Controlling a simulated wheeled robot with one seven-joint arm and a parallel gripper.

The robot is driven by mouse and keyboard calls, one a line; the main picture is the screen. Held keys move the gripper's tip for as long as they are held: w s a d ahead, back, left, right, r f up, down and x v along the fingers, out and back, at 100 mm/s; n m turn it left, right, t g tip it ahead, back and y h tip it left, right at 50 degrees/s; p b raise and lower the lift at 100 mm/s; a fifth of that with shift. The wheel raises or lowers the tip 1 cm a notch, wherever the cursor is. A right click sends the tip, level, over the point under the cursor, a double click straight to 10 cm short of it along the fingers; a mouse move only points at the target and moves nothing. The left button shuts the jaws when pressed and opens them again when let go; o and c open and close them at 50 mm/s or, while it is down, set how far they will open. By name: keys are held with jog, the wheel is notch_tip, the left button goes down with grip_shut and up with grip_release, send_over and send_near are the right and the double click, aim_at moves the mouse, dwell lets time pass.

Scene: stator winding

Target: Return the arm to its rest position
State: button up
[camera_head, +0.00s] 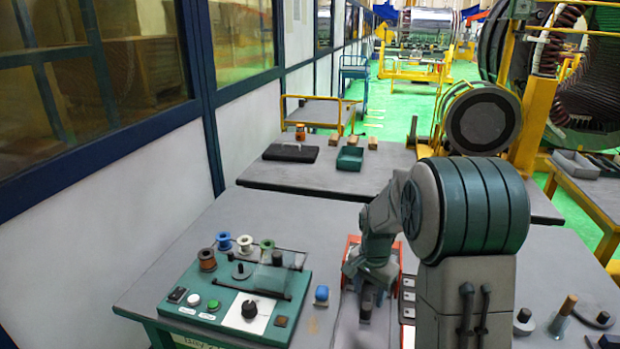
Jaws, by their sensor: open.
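My arm (470,215) rises at the right of the near table and bends over toward the middle. My gripper (367,298) hangs downward at its end, low over the table, beside a red-edged fixture (352,245) that the arm partly hides. The gripper looks open, and I see nothing held in it. Its fingertips are small and dark, and I cannot tell whether they touch anything. The near table (190,250) carries the green winding panel (180,318), to the left of my gripper.
A blue-topped small part (321,295) stands between panel and gripper. Coloured wire spools (245,244) stand at the panel's back. A bolt-like post (561,316) and a dark-topped post (524,321) stand right of my arm. A second table (260,178) with a green bin (349,158) lies behind.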

jog(key=s+a+r+n+t, duration=0.1)
jog(key=s+r+n, duration=0.3)
jog(key=s, duration=0.7)
jog(key=s+a+r+n+t, duration=0.2)
jog(key=s+r+n, duration=0.3)
jog(key=s+r, duration=0.4)
jog(key=shift+s+r+n, duration=0.15)
jog(key=shift+s+n, duration=0.15)
jog(key=shift+s, duration=1.4)
jog(key=shift+a, duration=0.1)
jog(key=shift+c, duration=0.3)
